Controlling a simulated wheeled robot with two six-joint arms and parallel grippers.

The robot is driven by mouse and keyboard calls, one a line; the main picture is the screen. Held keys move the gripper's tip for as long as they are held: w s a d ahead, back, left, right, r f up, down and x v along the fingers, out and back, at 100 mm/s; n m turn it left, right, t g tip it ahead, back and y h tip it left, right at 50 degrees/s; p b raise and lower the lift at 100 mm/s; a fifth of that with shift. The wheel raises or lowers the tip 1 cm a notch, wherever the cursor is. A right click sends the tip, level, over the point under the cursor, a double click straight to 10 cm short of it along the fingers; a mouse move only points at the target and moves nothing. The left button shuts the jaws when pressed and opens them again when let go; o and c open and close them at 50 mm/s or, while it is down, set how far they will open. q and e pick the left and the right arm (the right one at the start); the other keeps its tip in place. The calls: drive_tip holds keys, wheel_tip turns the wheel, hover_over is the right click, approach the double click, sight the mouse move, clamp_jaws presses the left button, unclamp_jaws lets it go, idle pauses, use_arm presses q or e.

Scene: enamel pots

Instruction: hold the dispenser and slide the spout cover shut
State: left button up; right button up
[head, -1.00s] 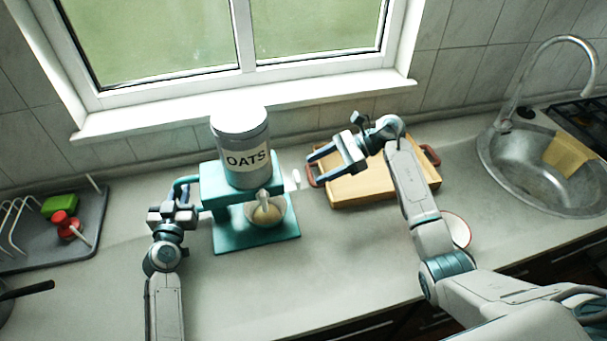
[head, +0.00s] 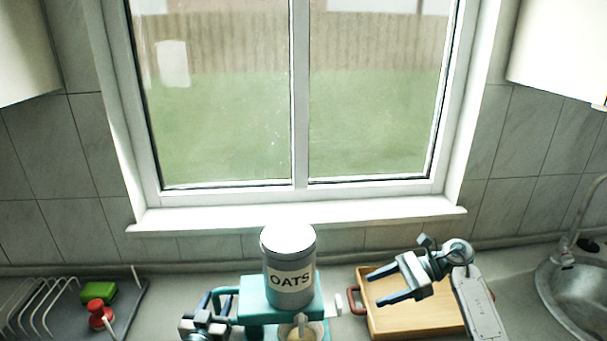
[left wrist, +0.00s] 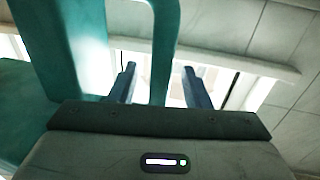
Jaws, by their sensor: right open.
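The teal dispenser (head: 262,309) stands on the counter below the window, with a grey jar labelled OATS (head: 289,270) upright on top. A small white tab (head: 338,304), seemingly the spout cover, sticks out at its right side. Part of the spout and a bowl (head: 312,331) show at the bottom edge, cut off. My left gripper (head: 212,303) is at the dispenser's left. In the left wrist view its fingers (left wrist: 158,86) stand open on both sides of the teal handle (left wrist: 166,35), with gaps showing. My right gripper (head: 377,288) is open and empty, right of the tab and apart from it.
A wooden board (head: 405,318) with reddish handles lies under my right gripper. A sink (head: 575,295) is at the far right.

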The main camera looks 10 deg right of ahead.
use_arm(q)
drive_tip(key=v, duration=1.2)
wheel_tip(320, 180, up, 6)
drive_tip(key=p, duration=0.5)
drive_tip(key=shift+f, duration=0.1)
